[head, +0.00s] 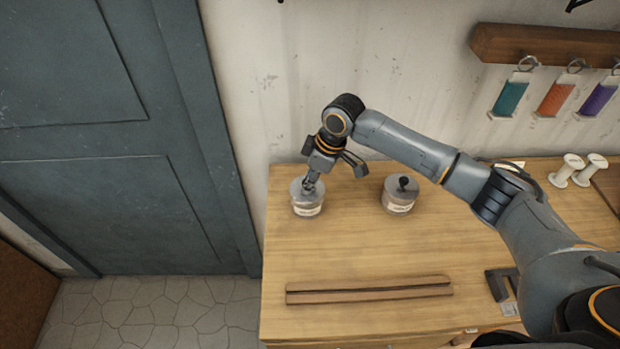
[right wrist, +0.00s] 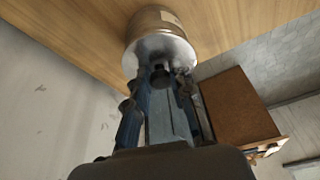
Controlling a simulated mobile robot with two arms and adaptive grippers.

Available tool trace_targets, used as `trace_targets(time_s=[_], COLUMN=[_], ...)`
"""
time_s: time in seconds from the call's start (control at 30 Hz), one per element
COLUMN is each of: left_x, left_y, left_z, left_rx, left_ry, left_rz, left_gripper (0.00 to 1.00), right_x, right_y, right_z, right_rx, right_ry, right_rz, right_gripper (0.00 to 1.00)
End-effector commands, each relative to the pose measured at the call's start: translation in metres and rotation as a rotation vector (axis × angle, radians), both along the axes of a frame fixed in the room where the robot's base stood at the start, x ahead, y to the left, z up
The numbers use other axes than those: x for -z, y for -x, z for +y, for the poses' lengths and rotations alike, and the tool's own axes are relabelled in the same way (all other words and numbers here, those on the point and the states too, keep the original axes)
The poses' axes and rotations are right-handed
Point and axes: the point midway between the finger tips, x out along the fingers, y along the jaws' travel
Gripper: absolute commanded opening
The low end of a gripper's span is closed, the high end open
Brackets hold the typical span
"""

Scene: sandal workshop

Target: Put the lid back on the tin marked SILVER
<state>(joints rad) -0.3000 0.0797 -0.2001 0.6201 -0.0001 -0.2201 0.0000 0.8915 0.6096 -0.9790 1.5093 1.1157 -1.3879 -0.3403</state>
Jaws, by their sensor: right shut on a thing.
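Two tins stand on the wooden bench. The left tin (head: 307,208) has a pale label, too small to read for certain. My right gripper (head: 311,183) is over this tin, pointing down, shut on the dark knob of its grey lid (head: 298,188). In the right wrist view the gripper (right wrist: 160,82) has its fingers around the knob, and the lid (right wrist: 165,52) lies at the top of the tin (right wrist: 158,20). I cannot tell whether it is fully seated. The right tin (head: 398,203) has a lid with a dark knob (head: 403,183) on. My left gripper is not in view.
A long brown strip-like piece (head: 370,289) lies at the front of the bench (head: 400,245). White spools (head: 566,170) stand at the right, and a dark bracket-like thing (head: 497,283) lies near the front. Coloured tags hang from a wall rack (head: 540,45). The bench between is clear.

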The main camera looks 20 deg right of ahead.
Motion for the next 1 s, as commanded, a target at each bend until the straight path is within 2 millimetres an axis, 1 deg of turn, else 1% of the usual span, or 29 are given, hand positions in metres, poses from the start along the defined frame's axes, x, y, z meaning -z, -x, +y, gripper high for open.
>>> trace_targets(time_s=[0.4, 0.8, 1.0], left_x=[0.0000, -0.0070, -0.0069], left_y=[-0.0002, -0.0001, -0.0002], left_z=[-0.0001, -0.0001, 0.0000], left_rx=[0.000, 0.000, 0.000], left_ry=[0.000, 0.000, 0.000], left_rz=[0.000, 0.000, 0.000], left_gripper=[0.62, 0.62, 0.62], right_x=[0.0002, 0.0022, 0.0033], right_y=[-0.0001, -0.0001, -0.0003], right_z=[0.0001, 0.0001, 0.0001], right_rx=[0.000, -0.001, -0.001], right_ry=[0.000, 0.001, 0.001], right_rz=[0.000, -0.001, -0.001], right_gripper=[0.00, 0.00, 0.00])
